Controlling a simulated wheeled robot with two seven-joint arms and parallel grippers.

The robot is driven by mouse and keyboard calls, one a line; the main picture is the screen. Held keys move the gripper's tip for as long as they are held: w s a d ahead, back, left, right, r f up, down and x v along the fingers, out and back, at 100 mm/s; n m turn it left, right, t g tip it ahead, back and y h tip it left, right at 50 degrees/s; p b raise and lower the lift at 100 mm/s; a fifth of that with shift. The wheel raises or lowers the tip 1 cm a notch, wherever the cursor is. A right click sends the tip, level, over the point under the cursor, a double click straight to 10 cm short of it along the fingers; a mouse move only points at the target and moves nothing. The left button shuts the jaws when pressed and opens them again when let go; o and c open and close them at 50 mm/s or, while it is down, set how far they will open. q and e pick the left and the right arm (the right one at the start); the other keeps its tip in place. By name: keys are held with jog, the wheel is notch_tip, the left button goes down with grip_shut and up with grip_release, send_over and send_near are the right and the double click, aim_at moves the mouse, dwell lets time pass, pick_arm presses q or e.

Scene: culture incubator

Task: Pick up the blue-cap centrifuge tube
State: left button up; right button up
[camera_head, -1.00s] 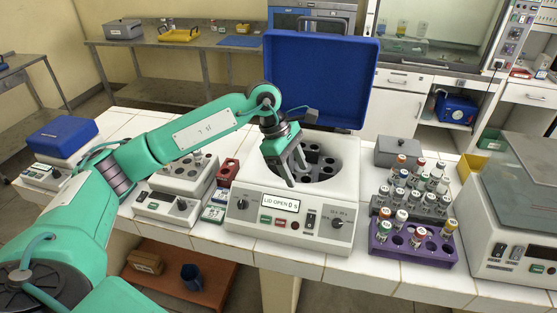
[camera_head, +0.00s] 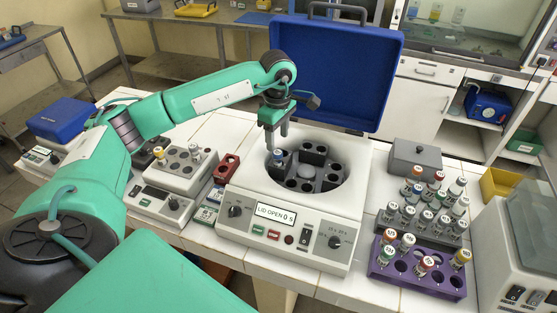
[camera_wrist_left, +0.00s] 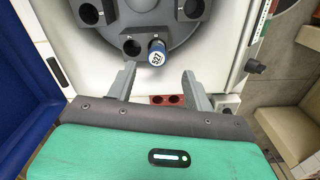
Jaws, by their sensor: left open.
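The blue-cap centrifuge tube (camera_head: 279,155) stands in a rotor slot of the open centrifuge (camera_head: 290,215), at the left side of the bowl. My left gripper (camera_head: 276,137) points down over the left rim of the bowl, close to the tube. In the left wrist view the left gripper (camera_wrist_left: 159,82) is open and empty, with the tube just beyond the gap between its fingertips. My right gripper is not in view.
The raised blue lid (camera_head: 335,75) stands behind the bowl. A grey rack (camera_head: 410,222) and a purple rack (camera_head: 385,262) with several tubes stand to the right. A block with wells (camera_head: 180,172) and a small red rack (camera_head: 227,168) are to the left.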

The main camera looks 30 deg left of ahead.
aim_at(277, 152)
pick_arm(q)
notch_tip(277, 152, down, 2)
jog(key=shift+w+f, duration=0.15)
jog(key=shift+f, duration=0.35)
jog(key=shift+f+p, duration=0.6)
jog(key=shift+p, duration=0.25)
notch_tip(277, 152, down, 3)
jog(key=shift+a+f+p, duration=0.15)
jog(key=shift+f+p, duration=0.05)
jog(key=shift+p, duration=0.5)
jog(key=shift+w+f, duration=0.1)
jog(key=shift+f, duration=0.15)
jog(key=c, duration=1.1)
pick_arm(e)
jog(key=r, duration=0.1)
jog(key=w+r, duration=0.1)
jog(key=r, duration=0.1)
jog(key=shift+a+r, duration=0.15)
pick_arm(q)
jog(key=shift+o, duration=0.2)
